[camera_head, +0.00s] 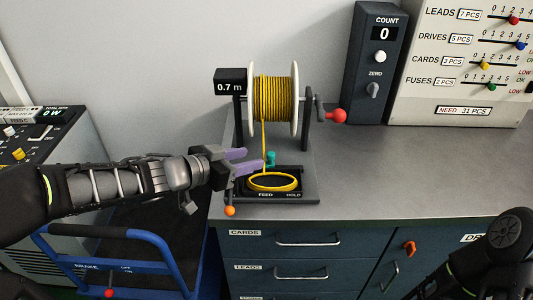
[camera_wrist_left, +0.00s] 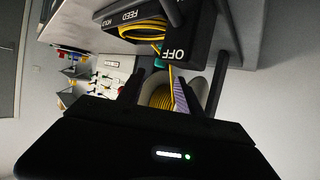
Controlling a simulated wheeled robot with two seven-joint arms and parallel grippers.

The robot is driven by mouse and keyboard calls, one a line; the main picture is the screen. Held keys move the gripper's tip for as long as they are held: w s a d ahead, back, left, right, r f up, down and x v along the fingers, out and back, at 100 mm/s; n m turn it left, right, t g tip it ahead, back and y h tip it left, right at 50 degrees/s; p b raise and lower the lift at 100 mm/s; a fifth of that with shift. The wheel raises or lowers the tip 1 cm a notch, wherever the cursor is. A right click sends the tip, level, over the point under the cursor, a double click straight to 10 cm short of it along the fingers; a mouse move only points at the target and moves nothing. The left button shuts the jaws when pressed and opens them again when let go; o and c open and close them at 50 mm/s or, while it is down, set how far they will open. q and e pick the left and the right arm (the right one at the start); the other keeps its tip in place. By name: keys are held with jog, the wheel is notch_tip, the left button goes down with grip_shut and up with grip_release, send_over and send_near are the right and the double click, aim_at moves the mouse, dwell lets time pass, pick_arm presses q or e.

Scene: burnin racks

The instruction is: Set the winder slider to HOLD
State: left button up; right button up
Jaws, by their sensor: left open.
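The winder (camera_head: 275,98) stands on the grey bench, with yellow cable on its white-flanged spool and a red crank knob (camera_head: 339,116) at right. Its black base (camera_head: 308,186) carries FEED at left and HOLD at right on the front edge. A loop of yellow cable (camera_head: 273,188) lies on the base. An orange ball knob (camera_head: 230,210) shows left of FEED; I cannot tell whether it is the slider's knob. A teal piece (camera_head: 270,159) is beside the hanging cable. My left gripper (camera_head: 247,161) is open, just left of the teal piece. My right gripper is hidden.
A display (camera_head: 230,82) reads 0.7 m. A count box (camera_head: 374,60) and a board with colored sliders (camera_head: 460,60) stand at right. The bench between them is clear. A blue cart (camera_head: 110,234) stands below left. In the left wrist view, a black block marked OFF (camera_wrist_left: 178,52) is close.

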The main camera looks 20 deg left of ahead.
aim_at(269, 154)
pick_arm(q)
jog(key=b+x, duration=0.2)
jog(key=x, duration=0.4)
jog(key=shift+w+d+f, duration=0.15)
jog(key=shift+w+f, duration=0.1)
jog(key=shift+f, duration=0.05)
jog(key=shift+w+d, duration=0.2)
jog(key=shift+w, duration=0.2)
grip_shut()
jog(key=shift+b, duration=0.3)
dwell(0.6)
